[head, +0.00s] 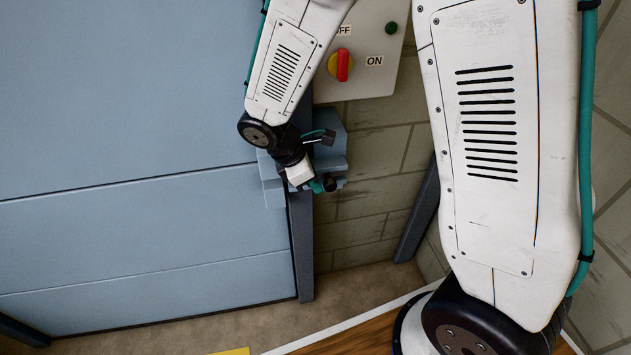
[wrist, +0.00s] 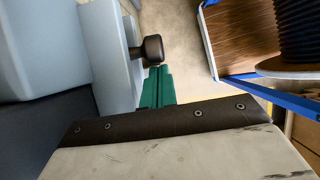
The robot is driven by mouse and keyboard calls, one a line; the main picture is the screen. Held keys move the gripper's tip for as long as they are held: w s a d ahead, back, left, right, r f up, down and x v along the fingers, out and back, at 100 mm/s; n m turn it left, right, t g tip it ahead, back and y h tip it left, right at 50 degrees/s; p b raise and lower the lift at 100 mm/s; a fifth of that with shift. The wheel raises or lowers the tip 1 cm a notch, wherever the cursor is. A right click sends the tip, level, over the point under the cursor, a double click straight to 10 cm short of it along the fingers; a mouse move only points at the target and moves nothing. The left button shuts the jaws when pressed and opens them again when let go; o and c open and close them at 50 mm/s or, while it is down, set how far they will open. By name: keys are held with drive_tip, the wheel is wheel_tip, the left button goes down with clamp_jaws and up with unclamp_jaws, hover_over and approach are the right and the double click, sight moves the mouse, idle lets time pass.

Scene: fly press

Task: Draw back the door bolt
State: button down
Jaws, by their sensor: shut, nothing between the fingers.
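The light blue door (head: 140,215) fills the left of the head view. Its bolt has a light blue housing (head: 333,152) at the door's right edge, beside a dark post (head: 301,245). In the wrist view a dark round bolt knob (wrist: 152,48) stands out on a short stem from the pale blue housing (wrist: 115,60). My gripper (head: 325,184) is at the bolt, with its teal fingers (wrist: 158,72) shut and empty. The fingertips are right by the knob; I cannot tell if they touch it. My arm hides part of the bolt in the head view.
A control panel (head: 376,90) with a red switch marked ON is on the brick wall above the bolt. In the wrist view a wood-topped surface with a blue frame (wrist: 232,79) and a dark ribbed coil (wrist: 300,25) stand at the right. Bare floor (wrist: 180,30) lies between.

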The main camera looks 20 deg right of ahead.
drive_tip(key=a+r, duration=0.8)
drive_tip(key=shift+w+r, duration=0.3)
drive_tip(key=shift+w, duration=0.1)
drive_tip(key=s+d+r+m+y, duration=0.1)
drive_tip(key=s+d+r+m, duration=0.3)
drive_tip(key=s, duration=0.3)
drive_tip(key=s+d+r+m+t+y, duration=0.1)
drive_tip(key=s+d+r+m+y, duration=0.1)
drive_tip(key=s+d+r+m, duration=0.3)
drive_tip(key=s+d+r+m+t+y, duration=0.1)
drive_tip(key=s+d+r+m, duration=0.3)
drive_tip(key=s, duration=0.5)
drive_tip(key=shift+s+d+r+m+y, duration=0.2)
drive_tip(key=shift+s+d+m+y, duration=0.3)
drive_tip(key=shift+d+m, duration=1)
